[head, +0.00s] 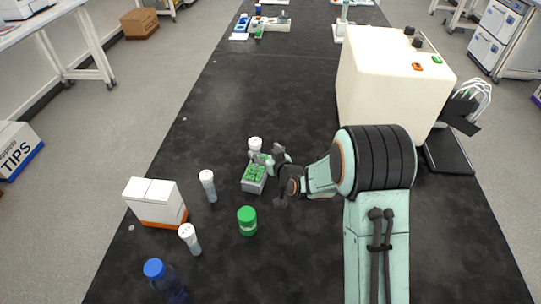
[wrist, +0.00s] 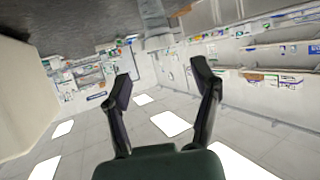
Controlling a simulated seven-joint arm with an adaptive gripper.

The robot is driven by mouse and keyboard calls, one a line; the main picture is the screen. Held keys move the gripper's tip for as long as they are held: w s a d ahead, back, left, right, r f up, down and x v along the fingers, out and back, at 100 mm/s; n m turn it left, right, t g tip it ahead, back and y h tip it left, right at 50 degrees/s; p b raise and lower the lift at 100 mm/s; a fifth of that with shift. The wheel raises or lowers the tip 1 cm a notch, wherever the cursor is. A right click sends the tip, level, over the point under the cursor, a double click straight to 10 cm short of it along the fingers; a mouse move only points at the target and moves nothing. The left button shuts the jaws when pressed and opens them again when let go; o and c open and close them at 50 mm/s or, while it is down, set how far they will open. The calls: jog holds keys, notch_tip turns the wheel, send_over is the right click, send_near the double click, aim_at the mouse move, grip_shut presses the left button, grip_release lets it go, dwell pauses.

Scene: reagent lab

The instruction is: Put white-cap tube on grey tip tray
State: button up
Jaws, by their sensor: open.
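A white-cap tube (head: 207,185) stands upright on the black bench, left of the grey tip tray. A second white-cap tube (head: 190,238) stands nearer the camera. A white cap (head: 255,145) shows just behind the tray; what lies below it is partly hidden. The grey tip tray (head: 254,186) holds green tips and sits on the bench at the left of my arm's end. My gripper (wrist: 163,86) is open and empty in the wrist view, with room walls and bright panels beyond its fingers. In the head view its end is near the tray's right side.
A green-capped jar (head: 247,221) stands in front of the tray. A blue-capped bottle (head: 165,280) is at the front left, and a white box with an orange base (head: 155,202) is at the left. A large cream machine (head: 385,85) stands behind my arm.

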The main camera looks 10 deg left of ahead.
jog(key=shift+v, duration=2.3)
jog(key=s+d+r+m+g+h, duration=0.1)
jog(key=s+d+g, duration=0.3)
jog(key=s, duration=0.7)
jog(key=s+d+r+m+g+h, duration=0.2)
jog(key=s+d+r+g+h, duration=0.1)
jog(key=s, duration=0.8)
jog(key=s+d+r+m+g+h, duration=0.1)
jog(key=s+d+g, duration=0.4)
jog(key=s, duration=0.6)
jog(key=shift+s+d+r+m+h, duration=0.35)
jog(key=shift+d+r+h, duration=0.2)
jog(key=shift+r, duration=0.35)
